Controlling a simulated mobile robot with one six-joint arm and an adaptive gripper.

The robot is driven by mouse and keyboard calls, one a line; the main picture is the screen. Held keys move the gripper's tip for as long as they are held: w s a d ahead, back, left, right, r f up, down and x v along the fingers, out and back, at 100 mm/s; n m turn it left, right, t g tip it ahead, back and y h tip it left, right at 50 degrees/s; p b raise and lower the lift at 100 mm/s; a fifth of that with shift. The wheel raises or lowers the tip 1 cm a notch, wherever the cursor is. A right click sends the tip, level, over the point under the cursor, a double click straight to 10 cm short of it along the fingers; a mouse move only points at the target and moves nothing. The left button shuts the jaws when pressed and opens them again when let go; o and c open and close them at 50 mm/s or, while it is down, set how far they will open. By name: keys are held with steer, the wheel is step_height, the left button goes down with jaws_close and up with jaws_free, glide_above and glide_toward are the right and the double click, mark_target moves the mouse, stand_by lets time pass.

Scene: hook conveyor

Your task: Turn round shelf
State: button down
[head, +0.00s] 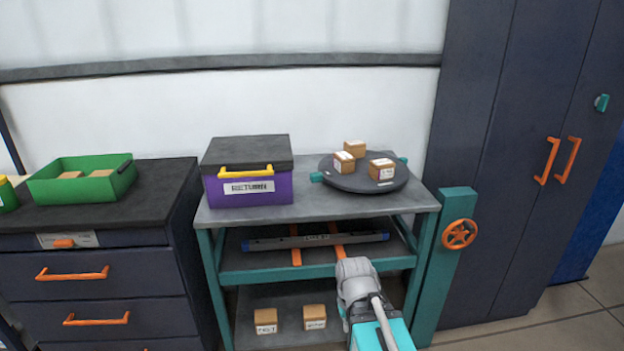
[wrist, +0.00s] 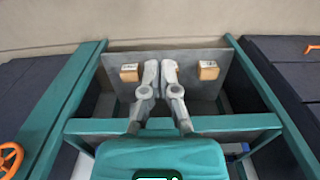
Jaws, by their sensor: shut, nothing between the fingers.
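The round shelf (head: 352,183) is a dark disc on the right part of the grey bench top in the head view. It has small teal knobs (head: 317,177) at its rim and carries three small brown boxes. My gripper (wrist: 160,66) is shut and empty in the wrist view, its grey fingertips side by side. My arm hides the fingers in the head view. The round shelf is out of the wrist view.
A purple RETURN box (head: 262,190) with a dark lid stands left on the bench top (head: 300,205). A teal post with an orange wheel (head: 459,234) stands at the bench's right. A bar (head: 315,242) lies on the middle shelf. A dark cabinet (head: 490,130) stands right.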

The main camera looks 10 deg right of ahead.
stand_by(0.4)
steer(key=w+a+r+m+t+y, duration=0.4)
steer(key=w+m, duration=0.2)
steer(key=w, duration=0.3)
steer(key=w+a+r+m+t+y, duration=0.35)
steer(key=w+m, duration=0.35)
steer(key=w, duration=0.3)
steer(key=w+d+r+m+t, duration=0.3)
steer(key=w+m, duration=0.1)
steer(key=m, duration=0.2)
steer(key=w+d+r+m+t+h, duration=0.1)
steer(key=w+d+r+m+t, duration=0.2)
steer(key=m, duration=0.3)
steer(key=w+d+r+m+t+h, duration=0.1)
steer(key=w+d+r+m+t, duration=0.2)
steer(key=w+r+m, duration=0.2)
steer(key=shift+w+d+m+t+h, duration=0.1)
steer(key=shift+w+m+t+h, duration=0.2)
steer(key=shift+m, duration=0.7)
steer(key=shift+w+d+r+m+h, duration=0.15)
steer(key=shift+d+m+h, duration=0.15)
steer(key=shift+m, duration=0.3)
steer(key=shift+w, duration=0.1)
